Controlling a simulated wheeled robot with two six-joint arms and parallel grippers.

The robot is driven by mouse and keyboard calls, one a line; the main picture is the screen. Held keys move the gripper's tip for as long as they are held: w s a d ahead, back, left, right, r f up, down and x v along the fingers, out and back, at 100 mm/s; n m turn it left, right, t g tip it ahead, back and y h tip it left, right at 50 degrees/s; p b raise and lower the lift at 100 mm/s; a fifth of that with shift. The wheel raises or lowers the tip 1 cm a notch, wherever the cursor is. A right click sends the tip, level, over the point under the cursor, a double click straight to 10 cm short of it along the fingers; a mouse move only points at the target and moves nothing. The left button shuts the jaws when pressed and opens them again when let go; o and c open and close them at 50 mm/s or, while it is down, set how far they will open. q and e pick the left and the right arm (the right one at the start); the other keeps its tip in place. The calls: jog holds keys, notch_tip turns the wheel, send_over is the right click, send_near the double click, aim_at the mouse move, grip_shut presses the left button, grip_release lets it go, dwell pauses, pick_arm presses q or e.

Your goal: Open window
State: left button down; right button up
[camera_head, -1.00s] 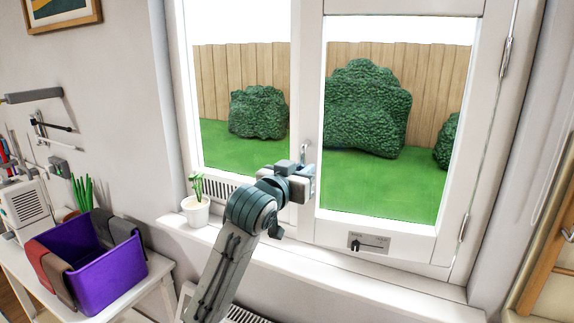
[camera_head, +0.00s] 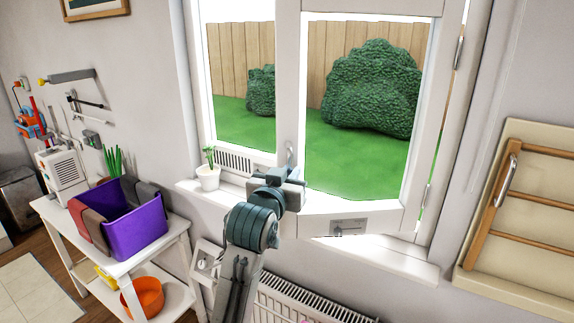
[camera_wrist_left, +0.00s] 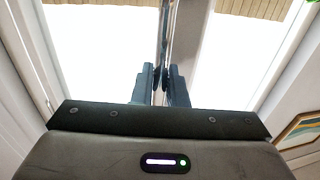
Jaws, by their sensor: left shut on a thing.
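The window's right sash (camera_head: 352,212) is a white frame with clear glass. It stands ajar, swung into the room, with its lower edge out over the sill and its hinges (camera_head: 428,196) on the right. The window handle (camera_head: 290,155) is a thin metal lever on the sash's left upright. My left gripper (camera_head: 291,178) is shut on the handle, and the jaws hide its lower part. In the left wrist view the handle (camera_wrist_left: 163,50) runs upright between the two dark fingers (camera_wrist_left: 161,80). My right gripper is not in view.
A potted plant (camera_head: 208,177) stands on the sill (camera_head: 400,262), left of the gripper. A radiator (camera_head: 300,300) is below. A white cart (camera_head: 182,250) with a purple bin (camera_head: 135,230) stands left. A wooden drying rack (camera_head: 493,205) hangs on the right wall.

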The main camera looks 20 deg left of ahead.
pick_arm(q)
jog(key=shift+s+d, duration=0.35)
jog(key=shift+s, duration=0.1)
jog(key=c, duration=1.6)
grip_release()
jog(key=shift+d, duration=0.1)
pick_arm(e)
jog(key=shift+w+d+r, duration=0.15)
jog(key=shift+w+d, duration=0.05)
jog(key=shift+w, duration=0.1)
pick_arm(q)
jog(key=shift+o, duration=0.2)
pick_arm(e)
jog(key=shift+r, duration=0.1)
